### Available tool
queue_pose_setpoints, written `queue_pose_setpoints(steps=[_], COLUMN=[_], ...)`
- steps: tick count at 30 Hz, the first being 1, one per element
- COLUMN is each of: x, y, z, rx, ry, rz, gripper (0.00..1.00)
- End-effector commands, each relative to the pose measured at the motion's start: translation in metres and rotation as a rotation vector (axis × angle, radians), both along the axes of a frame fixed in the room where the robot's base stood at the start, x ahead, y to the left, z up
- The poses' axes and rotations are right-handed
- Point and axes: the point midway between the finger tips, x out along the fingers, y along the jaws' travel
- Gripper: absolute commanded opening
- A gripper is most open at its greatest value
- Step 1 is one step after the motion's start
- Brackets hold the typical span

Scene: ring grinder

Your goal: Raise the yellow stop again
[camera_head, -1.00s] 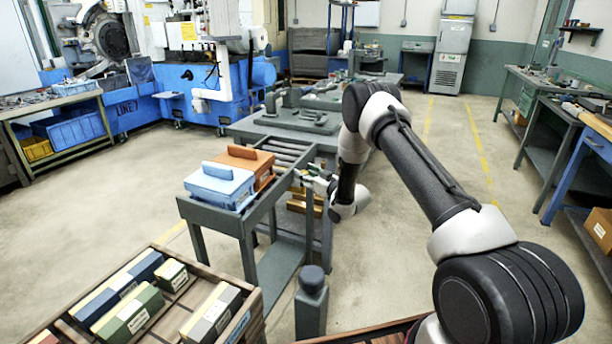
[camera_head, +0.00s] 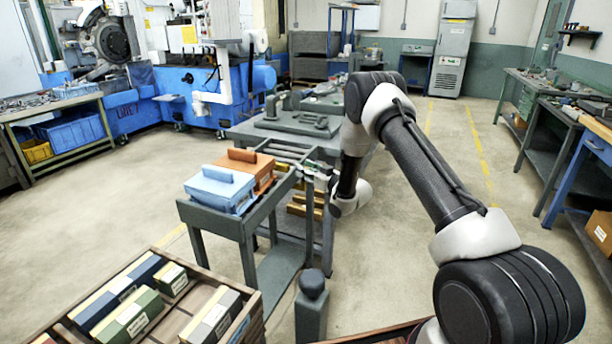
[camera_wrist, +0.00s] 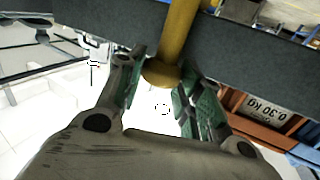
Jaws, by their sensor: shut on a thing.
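The yellow stop (camera_wrist: 178,35) shows in the wrist view as a rod with a rounded lower end, crossing the front of a dark grey rail (camera_wrist: 95,42). My gripper (camera_wrist: 160,82) is shut on the stop's rounded end, with one green-padded finger on each side. In the head view my gripper (camera_head: 318,176) is at the right side of the grey roller table (camera_head: 240,222), mostly hidden by my wrist. I cannot make out the stop clearly in the head view.
A blue box (camera_head: 220,188) and an orange box (camera_head: 262,168) with handles stand on the roller table. The orange one, labelled 0.30 KG, shows in the wrist view (camera_wrist: 262,108). Yellow bars (camera_head: 304,210) lie lower down. A wooden tray of blocks (camera_head: 190,298) is front left.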

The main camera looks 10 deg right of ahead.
Motion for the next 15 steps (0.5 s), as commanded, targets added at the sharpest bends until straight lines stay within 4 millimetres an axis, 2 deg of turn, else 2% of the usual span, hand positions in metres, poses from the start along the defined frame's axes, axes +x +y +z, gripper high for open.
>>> queue_pose_setpoints(steps=[4,5,7,15], x=[0.0016,0.0016,0.0016,0.0010], y=[0.0001,0.0001,0.0001,-0.0001], z=[0.0054,0.0055,0.0051,0.0033], rx=[0.005,0.004,0.004,0.003], ry=[-0.011,-0.012,-0.010,-0.007], rz=[0.000,0.000,0.000,0.000], gripper=[0.00,0.41,0.54,0.55])
